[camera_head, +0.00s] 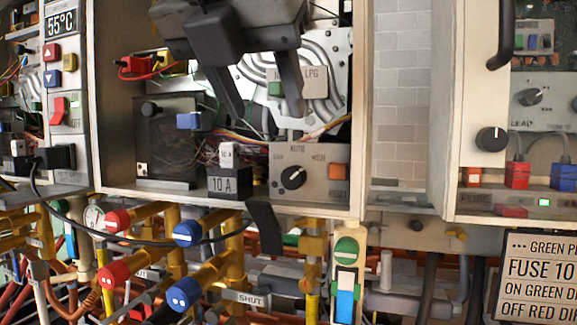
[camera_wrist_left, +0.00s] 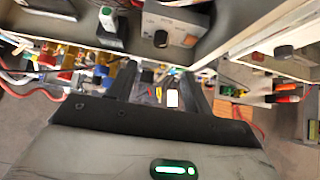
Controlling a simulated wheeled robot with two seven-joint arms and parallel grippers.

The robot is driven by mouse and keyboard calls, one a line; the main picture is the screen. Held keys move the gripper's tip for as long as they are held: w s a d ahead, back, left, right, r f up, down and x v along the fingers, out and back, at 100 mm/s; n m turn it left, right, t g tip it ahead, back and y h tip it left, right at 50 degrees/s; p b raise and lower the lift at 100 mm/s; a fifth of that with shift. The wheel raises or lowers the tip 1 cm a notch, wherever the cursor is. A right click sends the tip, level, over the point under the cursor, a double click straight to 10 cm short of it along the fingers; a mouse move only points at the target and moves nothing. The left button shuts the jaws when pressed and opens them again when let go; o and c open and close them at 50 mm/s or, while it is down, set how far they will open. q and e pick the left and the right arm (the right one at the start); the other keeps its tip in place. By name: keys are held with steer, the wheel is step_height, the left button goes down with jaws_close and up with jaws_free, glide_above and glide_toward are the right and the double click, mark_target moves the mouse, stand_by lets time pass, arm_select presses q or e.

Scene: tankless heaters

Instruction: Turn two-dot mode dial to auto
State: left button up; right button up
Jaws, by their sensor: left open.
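A black mode dial (camera_head: 293,177) with a white pointer sits on a grey panel (camera_head: 322,155) low in the open cabinet. The panel has AUTO at the top and an orange button (camera_head: 338,171) at right. The pointer appears to lean up and right, between AUTO and the right label. In the left wrist view the dial (camera_wrist_left: 160,38) lies beyond the open fingers (camera_wrist_left: 157,80).
A black 10 A fuse block (camera_head: 229,183) stands left of the dial panel. Cabinet side walls (camera_head: 357,100) bound the space. Red valve knobs (camera_head: 117,220), blue valve knobs (camera_head: 187,234) and yellow pipes crowd below. Wires run behind the dial panel.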

mark_target(291, 175)
arm_select(q)
steer(key=p+x, duration=0.2)
steer(key=x, duration=1)
steer(key=shift+w+f, duration=0.1)
steer(key=shift+d, duration=0.1)
arm_select(e)
steer(key=shift+d+r, duration=0.1)
steer(key=shift+r, duration=0.4)
steer(key=shift+w, duration=0.1)
